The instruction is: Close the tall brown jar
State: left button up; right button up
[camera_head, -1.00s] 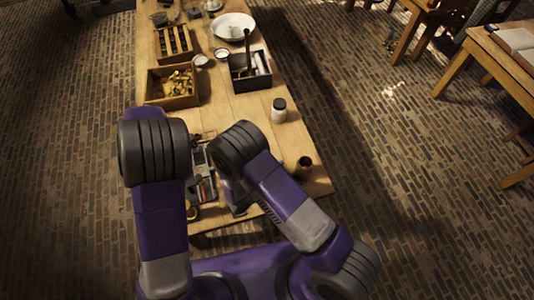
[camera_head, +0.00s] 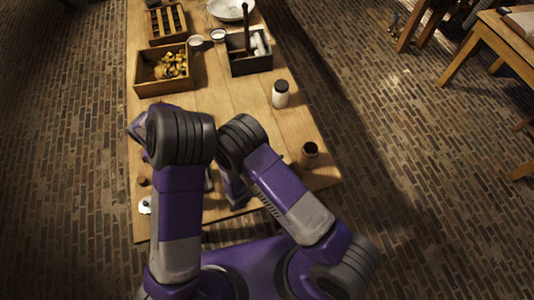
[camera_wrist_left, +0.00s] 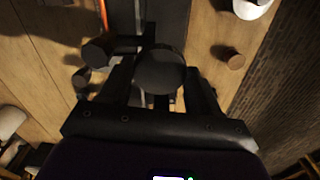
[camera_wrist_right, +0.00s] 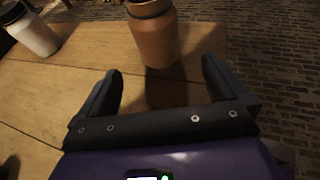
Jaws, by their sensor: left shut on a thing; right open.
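The tall brown jar (camera_head: 308,157) stands upright near the right edge of the table. In the right wrist view the brown jar (camera_wrist_right: 155,40) is just ahead of my right gripper (camera_wrist_right: 163,66), whose fingers are spread and empty. The jar's dark top is cut off by the frame edge, so I cannot tell its state. In the left wrist view my left gripper (camera_wrist_left: 158,82) is shut on a dark round lid-like piece (camera_wrist_left: 158,70). In the head view my arms hide both fingertips.
A white jar with a dark top (camera_head: 281,95) stands farther back on the table (camera_head: 235,100). A wooden box (camera_head: 150,85) and a black caddy (camera_head: 250,65) stand behind. Small cylinders (camera_wrist_left: 236,60) lie near my left gripper. Bare wood surrounds the brown jar.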

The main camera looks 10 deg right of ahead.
aim_at(302, 162)
jog(key=x, duration=0.6)
jog(key=shift+w+d+f, duration=0.1)
jog(key=shift+w+d, duration=0.15)
jog(key=shift+d, duration=0.1)
jog(key=x, duration=0.5)
jog(key=shift+w, duration=0.15)
jog(key=shift+c, duration=0.2)
jog(key=c, duration=1.2)
